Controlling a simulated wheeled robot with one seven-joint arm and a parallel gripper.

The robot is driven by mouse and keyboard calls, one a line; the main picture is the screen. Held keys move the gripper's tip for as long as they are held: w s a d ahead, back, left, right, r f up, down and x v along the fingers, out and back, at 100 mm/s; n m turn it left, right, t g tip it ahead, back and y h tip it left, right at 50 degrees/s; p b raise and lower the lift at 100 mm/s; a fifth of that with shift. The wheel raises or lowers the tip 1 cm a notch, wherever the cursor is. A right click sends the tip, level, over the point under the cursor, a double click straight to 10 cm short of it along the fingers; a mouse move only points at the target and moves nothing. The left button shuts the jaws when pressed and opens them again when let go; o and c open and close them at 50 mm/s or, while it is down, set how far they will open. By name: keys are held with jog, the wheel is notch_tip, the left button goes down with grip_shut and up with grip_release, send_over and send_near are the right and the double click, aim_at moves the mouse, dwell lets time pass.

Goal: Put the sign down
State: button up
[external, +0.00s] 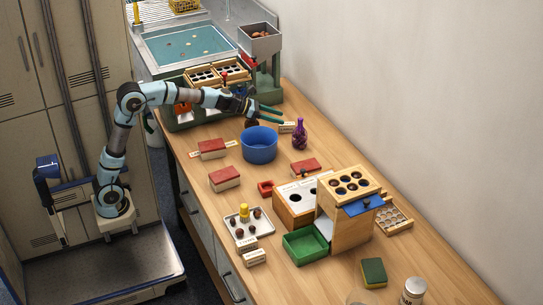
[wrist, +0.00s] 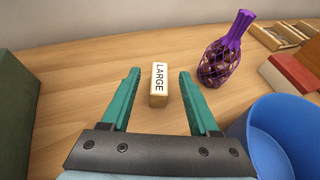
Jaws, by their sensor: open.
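The sign is a small wooden block with a white face reading LARGE (wrist: 159,80). In the wrist view it rests on the wooden table, apart from both fingers, with a gap on each side. My gripper (wrist: 158,76) is open, its teal fingers left and right of the sign, and holds nothing. In the external view my gripper (external: 282,113) is over the far part of the table, and a small pale sign (external: 287,127) shows just in front of its fingers. I cannot tell the exact height of the fingertips over the table.
A purple net bag (wrist: 221,60) stands right of the sign. A blue bowl (wrist: 285,140) is close by my right finger; it also shows in the external view (external: 259,146). A green machine part (wrist: 14,110) is at the left. Red-topped blocks (external: 224,178) lie nearer.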

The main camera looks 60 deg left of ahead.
jog(key=v, duration=0.8)
jog(key=shift+p, duration=0.45)
jog(key=s+a+r+n+g+y+p, duration=0.15)
jog(key=s+r+n+p, duration=0.3)
jog(key=n+p, duration=0.65)
jog(key=s+a+r+n+g+y+p, duration=0.1)
jog(key=s+a+r+n+y+p, duration=0.3)
jog(key=n+p, duration=0.7)
jog(key=s+d+r+n+g+p, duration=0.1)
jog(key=s+n+g+p, duration=0.3)
jog(key=s+n+p, duration=0.4)
jog(key=s+d+r+n+g+p, duration=0.1)
jog(key=s+n+g+p, duration=0.3)
jog(key=s+n+p, duration=0.5)
jog(key=s+d+p, duration=0.1)
jog(key=s+p, duration=0.1)
jog(key=s, duration=0.6)
jog(key=shift+r+h+p, duration=0.3)
jog(key=shift+h+p, duration=0.05)
jog(key=shift+p, duration=0.05)
jog(key=shift+d, duration=0.1)
